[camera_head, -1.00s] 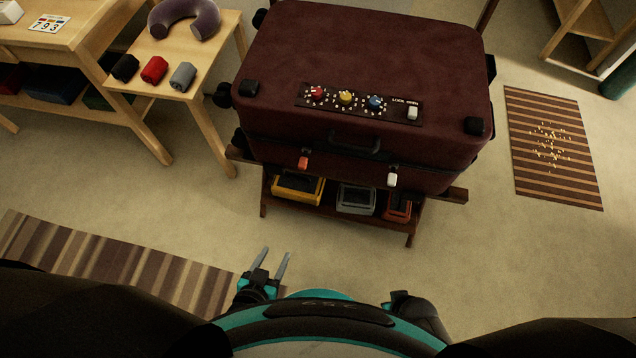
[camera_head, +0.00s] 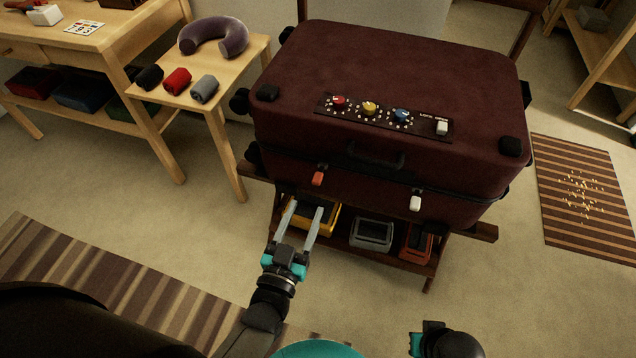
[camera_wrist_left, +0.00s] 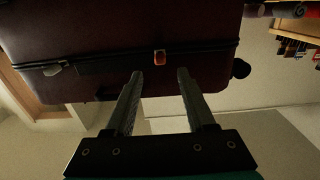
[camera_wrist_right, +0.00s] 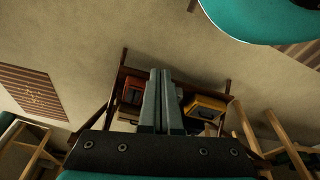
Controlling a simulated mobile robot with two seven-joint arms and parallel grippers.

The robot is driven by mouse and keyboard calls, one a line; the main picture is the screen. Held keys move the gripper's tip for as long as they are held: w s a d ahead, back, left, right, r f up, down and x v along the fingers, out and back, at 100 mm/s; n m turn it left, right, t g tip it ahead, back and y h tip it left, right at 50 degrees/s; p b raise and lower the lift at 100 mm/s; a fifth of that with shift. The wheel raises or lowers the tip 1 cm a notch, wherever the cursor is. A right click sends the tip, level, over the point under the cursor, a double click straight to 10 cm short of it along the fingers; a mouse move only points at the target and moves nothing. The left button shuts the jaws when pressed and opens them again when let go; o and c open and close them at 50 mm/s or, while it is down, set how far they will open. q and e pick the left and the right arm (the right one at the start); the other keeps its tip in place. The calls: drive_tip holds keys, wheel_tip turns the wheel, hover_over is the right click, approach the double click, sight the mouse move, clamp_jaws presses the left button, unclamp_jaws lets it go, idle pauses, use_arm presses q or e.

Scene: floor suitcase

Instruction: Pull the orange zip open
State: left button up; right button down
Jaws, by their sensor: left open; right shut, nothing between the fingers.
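The orange zip pull (camera_head: 318,179) hangs on the front seam of the dark red suitcase (camera_head: 440,75), left of a white zip pull (camera_head: 415,203). The orange pull also shows in the left wrist view (camera_wrist_left: 160,57), with the white one (camera_wrist_left: 53,69) at left. My left gripper (camera_head: 305,208) is open and empty, in front of and below the orange pull, apart from it. In the left wrist view its fingers (camera_wrist_left: 160,75) point toward the pull. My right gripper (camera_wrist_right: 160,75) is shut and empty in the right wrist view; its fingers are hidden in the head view.
The suitcase lies on a dark wooden rack with a yellow bin (camera_head: 318,222), a grey bin (camera_head: 372,246) and an orange-red bin (camera_head: 418,256) beneath. A dial panel (camera_head: 385,116) is on its top. A side table (camera_head: 228,75) with rolled cloths stands at left. The floor in front is open.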

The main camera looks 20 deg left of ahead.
sight(315, 185)
use_arm(q)
drive_tip(key=shift+w+d+b, duration=0.1)
drive_tip(key=shift+w+b, duration=1.2)
drive_tip(key=shift+w, duration=3.25)
use_arm(e)
wheel_tip(315, 185, up, 6)
drive_tip(key=w+t, duration=0.1)
drive_tip(key=w, duration=0.1)
drive_tip(key=shift+w+a, duration=0.15)
use_arm(q)
clamp_jaws()
drive_tip(key=shift+f, duration=0.1)
